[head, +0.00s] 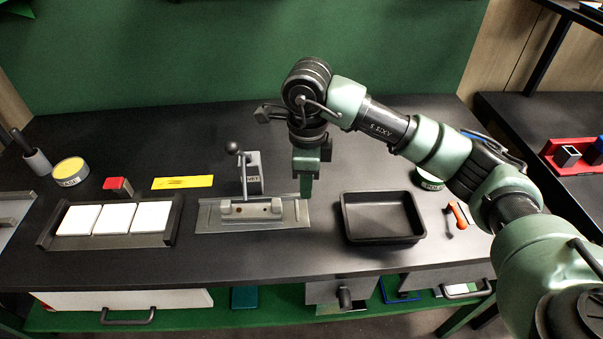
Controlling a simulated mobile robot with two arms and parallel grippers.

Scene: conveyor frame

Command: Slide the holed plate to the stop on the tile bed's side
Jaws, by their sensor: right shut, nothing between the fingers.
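The holed plate (252,210) is a pale grey bar with small dark holes. It lies on a flat grey metal base (208,221) in the middle of the table. The tile bed (110,241), a dark frame with white tiles in it, is to the left of this base. My right gripper (306,193) points down, shut and empty, at the right end of the base. Its tips are just right of the plate's right end; I cannot tell whether they touch it. My left gripper is not in view.
A lever clamp (251,172) stands directly behind the plate. A black tray (382,218) is right of the base. A yellow strip (182,182), a red block (118,186) and a yellow-topped round tin (70,172) lie at the left. The table's back is mostly clear.

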